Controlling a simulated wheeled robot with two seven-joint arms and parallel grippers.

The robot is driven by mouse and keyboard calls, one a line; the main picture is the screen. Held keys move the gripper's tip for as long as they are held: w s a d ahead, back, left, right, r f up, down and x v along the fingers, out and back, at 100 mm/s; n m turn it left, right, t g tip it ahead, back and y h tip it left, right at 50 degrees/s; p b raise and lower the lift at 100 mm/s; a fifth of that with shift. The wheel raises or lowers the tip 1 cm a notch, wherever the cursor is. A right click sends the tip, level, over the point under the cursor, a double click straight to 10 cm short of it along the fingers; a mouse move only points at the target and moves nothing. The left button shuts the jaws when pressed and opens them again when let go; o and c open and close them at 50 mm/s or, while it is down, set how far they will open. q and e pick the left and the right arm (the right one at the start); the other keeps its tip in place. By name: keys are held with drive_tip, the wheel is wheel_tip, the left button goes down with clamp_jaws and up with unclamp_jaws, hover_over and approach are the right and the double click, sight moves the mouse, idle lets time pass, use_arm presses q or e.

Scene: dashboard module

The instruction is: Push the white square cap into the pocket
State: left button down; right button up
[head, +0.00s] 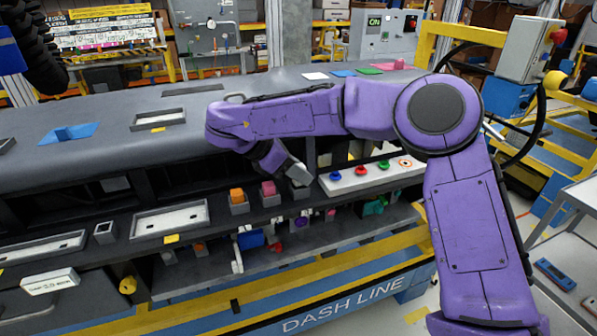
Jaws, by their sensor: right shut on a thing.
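My right gripper (290,168) hangs from the purple arm above the front ledge of the dashboard, pointing down and to the right. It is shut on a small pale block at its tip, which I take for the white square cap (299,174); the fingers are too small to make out. The block sits just over a dark square pocket (300,193), the right one of a row of three. I cannot tell how far the cap is in. The two pockets to its left hold an orange cap (237,196) and a pink cap (268,188). My left gripper is out of view.
A white panel (345,182) with blue, red, green and orange round parts lies right of the gripper. A lower shelf (330,232) holds several small parts. Flat coloured pieces (343,73) lie on the dashboard top.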

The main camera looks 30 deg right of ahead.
idle(0.4)
drive_tip(key=shift+f+b, duration=0.55)
drive_tip(key=shift+b, duration=0.3)
drive_tip(key=shift+r, duration=0.6)
drive_tip(key=shift+f, duration=0.1)
drive_tip(key=shift+s, duration=0.1)
drive_tip(key=shift+a, duration=0.1)
idle(0.3)
idle(0.5)
